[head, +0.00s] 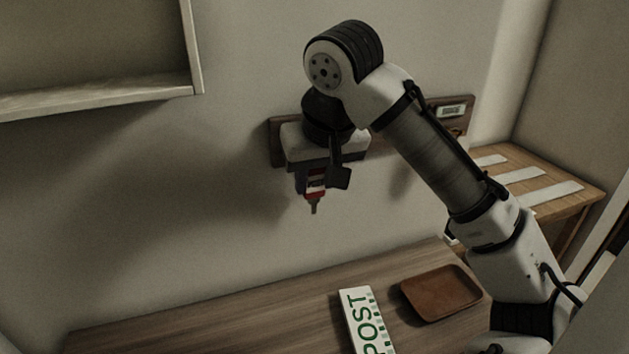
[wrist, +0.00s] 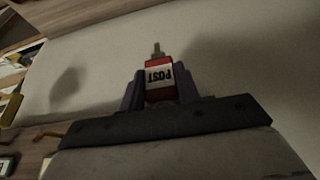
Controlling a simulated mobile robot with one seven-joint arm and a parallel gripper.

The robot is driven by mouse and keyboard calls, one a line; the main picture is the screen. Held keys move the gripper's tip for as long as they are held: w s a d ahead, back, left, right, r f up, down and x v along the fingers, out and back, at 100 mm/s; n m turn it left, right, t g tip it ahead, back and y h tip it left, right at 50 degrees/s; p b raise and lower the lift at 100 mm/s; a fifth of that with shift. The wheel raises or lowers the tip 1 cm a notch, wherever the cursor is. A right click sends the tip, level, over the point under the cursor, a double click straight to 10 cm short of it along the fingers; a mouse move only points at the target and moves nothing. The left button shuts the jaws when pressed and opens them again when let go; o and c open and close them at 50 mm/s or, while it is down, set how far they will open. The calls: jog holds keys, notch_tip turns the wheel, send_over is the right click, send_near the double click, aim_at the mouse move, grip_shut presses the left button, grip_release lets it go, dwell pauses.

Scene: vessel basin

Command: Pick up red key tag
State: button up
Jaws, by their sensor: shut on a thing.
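The red key tag (head: 316,190) hangs below my gripper (head: 313,180) in the head view, with a metal key end pointing down. In the wrist view the red key tag (wrist: 158,78) has a white band lettered POST, which reads upside down. Both fingers of my gripper (wrist: 159,90) are shut on it, one on each side. The tag is held in front of the pale wall, above the table and clear of it. Part of the tag is hidden between the fingers.
A wooden wall board (head: 276,140) with a small label plate (head: 451,111) is behind my arm. The wooden table (head: 215,318) below holds a green-lettered POST sign (head: 360,318) and a brown tray (head: 440,305). A slatted bench (head: 590,190) is at right, a shelf (head: 100,100) upper left.

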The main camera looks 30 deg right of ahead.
jog(key=shift+r, duration=0.15)
jog(key=s+a+b, duration=0.2)
jog(key=s, duration=0.6)
jog(key=s+a+r+b, duration=0.1)
jog(key=s+a+b, duration=0.1)
jog(key=s, duration=0.7)
jog(key=shift+s+b, duration=0.25)
jog(key=shift+b, duration=0.3)
jog(key=shift+a, duration=0.1)
